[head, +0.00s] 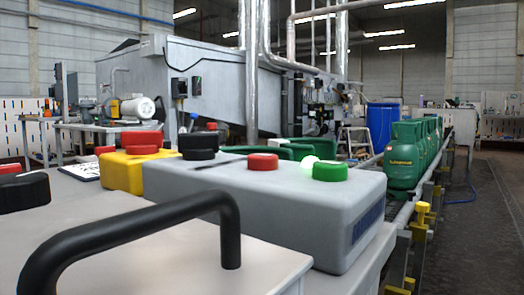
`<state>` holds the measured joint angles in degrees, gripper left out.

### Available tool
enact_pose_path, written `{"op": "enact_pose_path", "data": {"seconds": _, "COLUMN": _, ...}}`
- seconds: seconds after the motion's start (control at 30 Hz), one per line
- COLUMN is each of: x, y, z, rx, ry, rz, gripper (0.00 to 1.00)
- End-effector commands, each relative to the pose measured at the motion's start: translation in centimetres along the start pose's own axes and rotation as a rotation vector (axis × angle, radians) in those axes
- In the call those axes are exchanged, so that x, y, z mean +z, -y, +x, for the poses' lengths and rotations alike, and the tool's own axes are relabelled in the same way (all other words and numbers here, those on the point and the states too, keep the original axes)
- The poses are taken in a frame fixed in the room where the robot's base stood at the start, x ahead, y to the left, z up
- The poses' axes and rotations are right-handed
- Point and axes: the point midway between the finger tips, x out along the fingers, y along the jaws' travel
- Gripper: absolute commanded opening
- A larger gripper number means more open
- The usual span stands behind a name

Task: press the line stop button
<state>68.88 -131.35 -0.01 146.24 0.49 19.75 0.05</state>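A long grey control box (270,200) stands in the middle foreground. On its top are a red button (262,161), a green button (330,171) to its right, and a black round knob (197,146) to its left. No label naming the line stop is readable. A yellow box (122,173) stands behind its left end, with a red round part (142,139) above it.
A black bent handle (130,232) crosses the near foreground, in front of the box. A blue drum (384,124) is behind. Bare floor (490,230) lies at far right.

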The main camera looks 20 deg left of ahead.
Motion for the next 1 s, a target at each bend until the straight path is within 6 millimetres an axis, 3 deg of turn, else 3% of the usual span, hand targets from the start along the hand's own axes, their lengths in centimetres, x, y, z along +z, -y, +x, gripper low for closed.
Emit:
{"op": "enact_pose_path", "data": {"seconds": 0.3, "x": 0.0, "y": 0.0, "z": 0.0, "rx": 0.0, "ry": 0.0, "rz": 0.0, "gripper": 0.0}}
{"op": "enact_pose_path", "data": {"seconds": 1.0, "x": 0.0, "y": 0.0, "z": 0.0, "rx": 0.0, "ry": 0.0, "rz": 0.0, "gripper": 0.0}}
